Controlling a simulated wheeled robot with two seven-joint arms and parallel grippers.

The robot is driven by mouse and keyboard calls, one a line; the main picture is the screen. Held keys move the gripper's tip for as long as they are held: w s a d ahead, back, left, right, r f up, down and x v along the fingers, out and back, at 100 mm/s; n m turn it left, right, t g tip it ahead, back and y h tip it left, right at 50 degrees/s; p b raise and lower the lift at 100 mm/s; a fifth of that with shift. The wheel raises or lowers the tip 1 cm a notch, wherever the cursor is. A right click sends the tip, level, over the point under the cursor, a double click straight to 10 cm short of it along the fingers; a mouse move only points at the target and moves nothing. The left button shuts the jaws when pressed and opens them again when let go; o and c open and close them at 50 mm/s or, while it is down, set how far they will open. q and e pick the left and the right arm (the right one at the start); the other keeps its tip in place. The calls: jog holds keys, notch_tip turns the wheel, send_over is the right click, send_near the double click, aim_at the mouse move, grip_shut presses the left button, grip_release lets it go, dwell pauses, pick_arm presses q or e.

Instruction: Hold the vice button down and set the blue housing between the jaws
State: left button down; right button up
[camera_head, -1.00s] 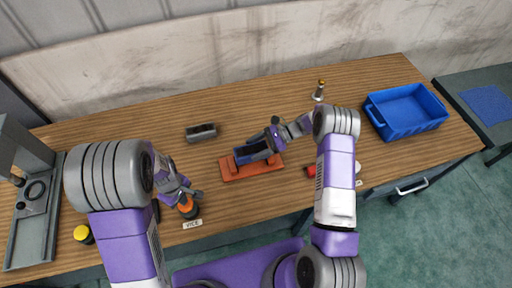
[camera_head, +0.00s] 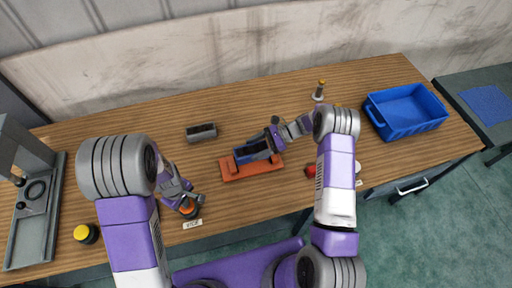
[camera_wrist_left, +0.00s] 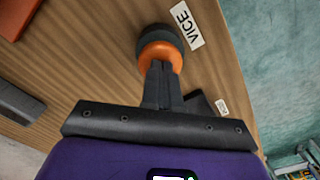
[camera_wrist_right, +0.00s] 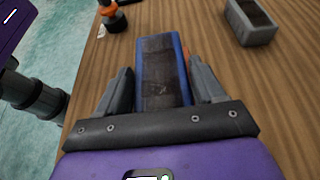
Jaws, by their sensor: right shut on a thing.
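The orange vice button (camera_head: 188,211) on its dark base stands near the front edge, beside a VICE label (camera_head: 193,224). My left gripper (camera_head: 189,203) is over it; in the left wrist view its fingers are together, with their tips against the orange button (camera_wrist_left: 158,53). The blue housing (camera_head: 247,156) is in my right gripper (camera_head: 270,141), whose fingers flank it in the right wrist view (camera_wrist_right: 158,75). The housing is at the orange vice (camera_head: 253,171), overlapping it in the head view. The gripper hides part of the jaws, so I cannot tell if the housing is seated.
A grey block (camera_head: 201,132) lies behind the vice. A blue bin (camera_head: 405,111) stands at the right, a red button (camera_head: 311,171) by the right arm. A yellow button (camera_head: 86,233) and a grey fixture (camera_head: 35,215) are at the left. A small post (camera_head: 319,90) stands at the back.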

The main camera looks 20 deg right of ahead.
dwell(0.3)
jog(key=shift+d+f, duration=0.2)
jog(key=shift+f, duration=0.15)
jog(key=shift+f, duration=0.1)
dwell(0.4)
jog(key=shift+f, duration=0.7)
jog(key=shift+f, duration=0.5)
jog(key=shift+f, duration=0.7)
jog(key=shift+f, duration=0.3)
dwell(0.4)
